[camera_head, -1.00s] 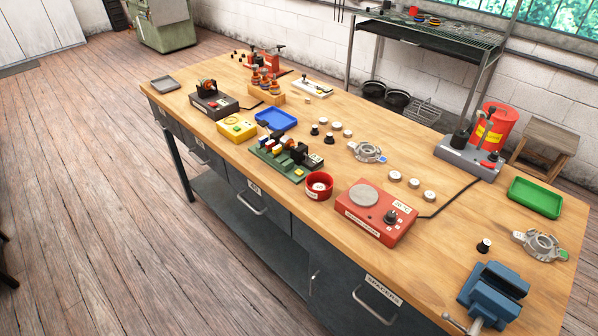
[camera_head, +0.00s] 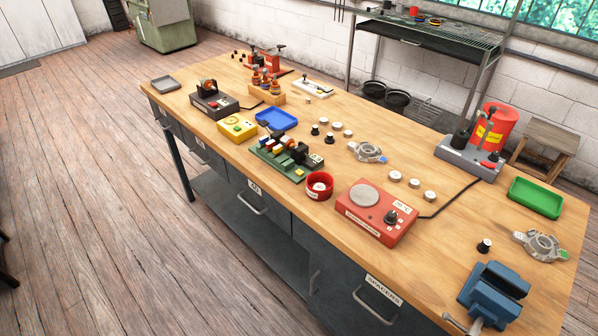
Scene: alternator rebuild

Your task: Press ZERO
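No control with a readable ZERO label shows. A green board (camera_head: 287,160) carries several coloured blocks and a small display. The lettering on these is too small to read for ZERO. Neither of my grippers is in view.
The right front bench top is partly clear.

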